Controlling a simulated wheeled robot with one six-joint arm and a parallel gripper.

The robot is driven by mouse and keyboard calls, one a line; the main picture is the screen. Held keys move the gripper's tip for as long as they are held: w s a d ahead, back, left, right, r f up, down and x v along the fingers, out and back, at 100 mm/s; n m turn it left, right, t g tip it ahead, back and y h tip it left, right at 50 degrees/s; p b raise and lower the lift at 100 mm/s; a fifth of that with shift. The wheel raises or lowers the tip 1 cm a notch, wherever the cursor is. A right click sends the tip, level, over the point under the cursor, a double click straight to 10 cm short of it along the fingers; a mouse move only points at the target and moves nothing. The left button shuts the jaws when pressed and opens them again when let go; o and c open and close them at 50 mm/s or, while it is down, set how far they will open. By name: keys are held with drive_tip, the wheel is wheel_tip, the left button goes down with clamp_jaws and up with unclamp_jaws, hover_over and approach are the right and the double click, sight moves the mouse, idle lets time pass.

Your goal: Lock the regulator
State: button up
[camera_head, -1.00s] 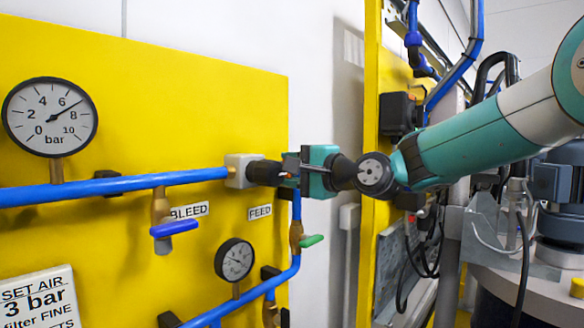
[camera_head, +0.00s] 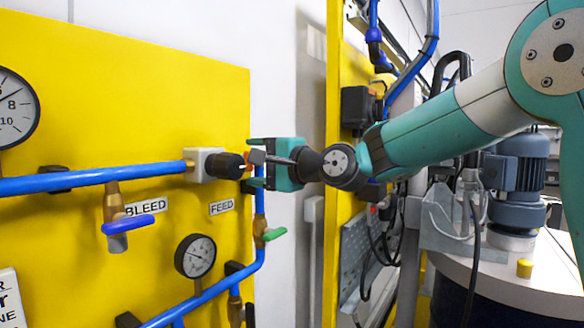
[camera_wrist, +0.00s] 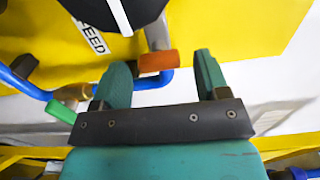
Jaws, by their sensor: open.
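The regulator (camera_head: 201,165) is a pale grey block on the blue pipe, with a black knob (camera_head: 224,166) facing right. The knob's lower part also shows at the top of the wrist view (camera_wrist: 112,10). A small orange-red tab (camera_head: 257,157) sits just beyond the knob's right end; it also shows in the wrist view (camera_wrist: 156,61). My gripper (camera_head: 257,163) is open and empty, just right of the knob. In the wrist view, my two teal fingers (camera_wrist: 160,64) stand apart on either side of the tab, seemingly without touching it.
Below are the BLEED valve's blue handle (camera_head: 125,224), the FEED valve's green handle (camera_head: 273,234) and a small gauge (camera_head: 195,256). The yellow panel (camera_head: 150,90) lies behind. A yellow post (camera_head: 338,200) and a drum with a motor (camera_head: 515,180) stand right.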

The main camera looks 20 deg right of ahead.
drive_tip(key=b+v, duration=0.6)
drive_tip(key=v, duration=1)
drive_tip(key=shift+s, duration=0.25)
drive_tip(key=shift+d, duration=0.1)
